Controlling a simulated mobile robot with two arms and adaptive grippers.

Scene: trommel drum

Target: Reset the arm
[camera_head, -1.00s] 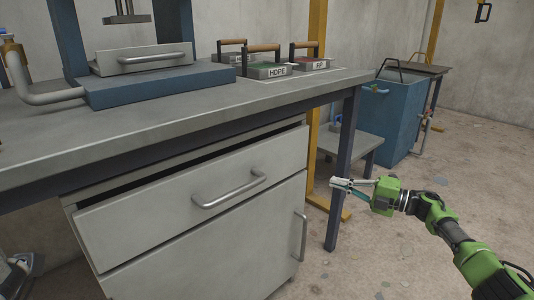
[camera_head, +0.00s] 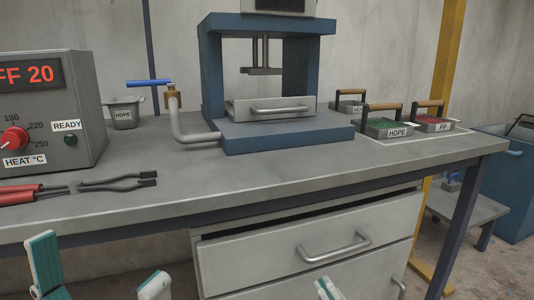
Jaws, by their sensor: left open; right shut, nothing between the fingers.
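My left gripper (camera_head: 98,258) is at the bottom left of the head view, in front of the workbench. Its two fingers stand wide apart with nothing between them, and teal pads show. My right gripper (camera_head: 327,289) shows only as a small fingertip part at the bottom edge, in front of the drawers. It is shut and empty, and the rest of it is out of the picture.
The workbench (camera_head: 240,178) carries a heater box (camera_head: 85,115), red-handled tongs (camera_head: 35,190), a blue press (camera_head: 290,135) and several handled trays (camera_head: 385,127). The top drawer (camera_head: 270,250) stands slightly open. A blue tub (camera_head: 510,185) is at the far right.

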